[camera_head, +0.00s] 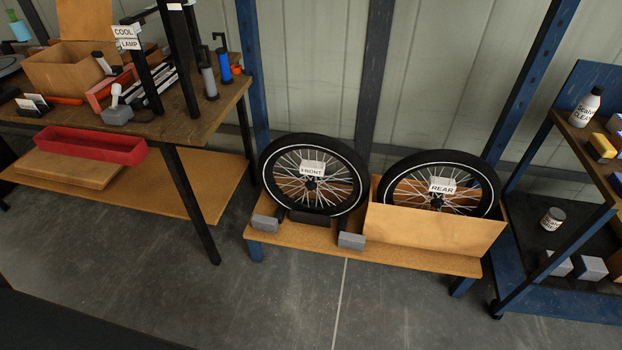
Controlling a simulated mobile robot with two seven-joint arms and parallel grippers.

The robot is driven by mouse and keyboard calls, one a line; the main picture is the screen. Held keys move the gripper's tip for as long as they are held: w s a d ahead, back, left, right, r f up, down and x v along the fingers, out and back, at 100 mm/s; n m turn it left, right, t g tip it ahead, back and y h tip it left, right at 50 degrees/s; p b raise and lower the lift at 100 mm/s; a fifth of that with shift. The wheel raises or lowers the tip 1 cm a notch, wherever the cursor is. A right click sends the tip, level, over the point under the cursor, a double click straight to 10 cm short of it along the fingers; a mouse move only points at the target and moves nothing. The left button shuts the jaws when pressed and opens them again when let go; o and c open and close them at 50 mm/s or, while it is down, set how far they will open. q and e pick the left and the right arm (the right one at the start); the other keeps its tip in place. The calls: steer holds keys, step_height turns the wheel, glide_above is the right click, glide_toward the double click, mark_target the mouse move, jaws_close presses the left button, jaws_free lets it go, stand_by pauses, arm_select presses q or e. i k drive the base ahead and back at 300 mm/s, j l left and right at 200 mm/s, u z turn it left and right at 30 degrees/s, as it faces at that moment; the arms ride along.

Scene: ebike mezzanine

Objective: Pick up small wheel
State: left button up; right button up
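Two spoked wheels with black tyres stand upright on a low wooden bench (310,232) by the wall. The left wheel (270,165) carries a FRONT label and stands between grey blocks. The right wheel (482,167) carries a REAR label, and its lower part is hidden inside an open wooden box (435,235). The two look close in size; I cannot tell surely which is the small wheel. Neither of my grippers is in view.
A workbench (205,120) at left holds a cardboard box (75,70), tools and bottles. A red tray (95,146) sits below it. A blue shelf rack (555,310) with bottles and blocks stands at right. The concrete floor (300,300) in front is clear.

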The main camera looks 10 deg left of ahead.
mark_target(285, 144)
steer(key=i+l, duration=0.45)
steer(key=i, duration=0.2)
steer(key=i+l+u, duration=0.15)
steer(key=i+l, duration=0.3)
steer(key=i, duration=0.2)
